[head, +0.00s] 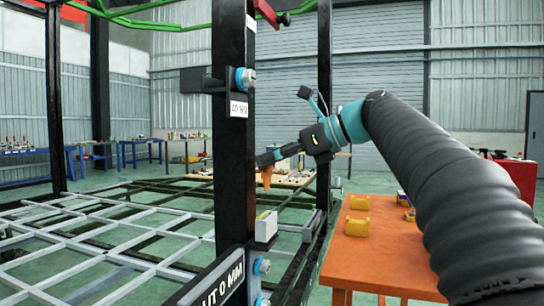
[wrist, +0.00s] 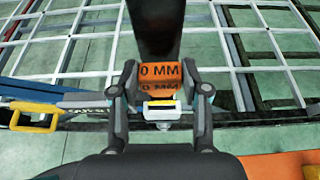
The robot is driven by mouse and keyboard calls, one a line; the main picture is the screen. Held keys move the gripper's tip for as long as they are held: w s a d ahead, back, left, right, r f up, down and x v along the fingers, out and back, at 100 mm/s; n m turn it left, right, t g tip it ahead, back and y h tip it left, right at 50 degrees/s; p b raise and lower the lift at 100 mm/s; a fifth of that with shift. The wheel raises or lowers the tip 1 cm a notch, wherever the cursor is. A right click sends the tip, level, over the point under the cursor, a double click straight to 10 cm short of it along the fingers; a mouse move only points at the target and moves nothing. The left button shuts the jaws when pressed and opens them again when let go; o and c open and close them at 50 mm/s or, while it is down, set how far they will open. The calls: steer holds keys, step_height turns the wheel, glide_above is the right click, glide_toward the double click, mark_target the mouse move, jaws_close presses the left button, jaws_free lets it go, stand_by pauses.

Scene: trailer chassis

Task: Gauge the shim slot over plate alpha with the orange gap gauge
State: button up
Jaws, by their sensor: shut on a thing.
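A black plate (head: 222,284) lettered "UT 0 MM" is at the post's foot. A "40 MM" label (head: 238,109) is higher on the post. I cannot tell which plate is alpha, and no shim slot is clearly visible.
A white and yellow block (head: 265,226) sits on the chassis beside the post. Blue-collared bolts (head: 244,79) stick out from the post. The open chassis grid (head: 100,240) spreads left. An orange table (head: 375,250) with yellow holders (head: 358,226) stands at right.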

mark_target(267, 184)
steer(key=shift+f+b, duration=0.9)
steer(key=shift+f, duration=1.7)
steer(key=shift+p, duration=1.15)
steer(key=shift+f+b, duration=0.4)
steer(key=shift+f, duration=1.1)
stand_by(0.7)
steer(key=shift+r, duration=0.1)
stand_by(0.9)
step_height(267, 184, up, 8)
steer(key=shift+p, duration=0.4)
stand_by(0.9)
